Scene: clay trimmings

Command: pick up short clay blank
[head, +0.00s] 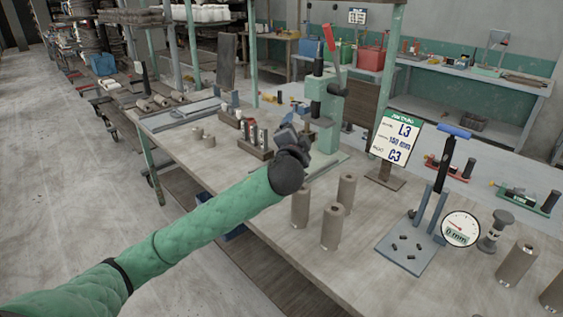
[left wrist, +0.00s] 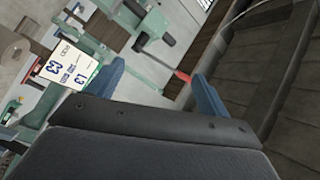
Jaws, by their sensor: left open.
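Two short grey-brown cylinders (head: 209,141), which look like short clay blanks, stand on the left part of the workbench (head: 250,187). Taller cylinders of similar colour stand nearer: a group of three (head: 332,226) in front of my left arm, and others (head: 515,265) at the right edge. My left gripper (head: 291,133) is above the bench, to the right of the short cylinders and in front of the green press. In the left wrist view its blue fingers (left wrist: 158,72) are apart with nothing between them. My right gripper is out of view.
A green press (head: 322,100) with a red lever stands behind my left gripper. A wooden rack (head: 252,140) is close to its left. A sign (head: 396,140), a blue-handled device (head: 408,245) and a dial gauge (head: 461,229) stand to the right. The bench's front left is clear.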

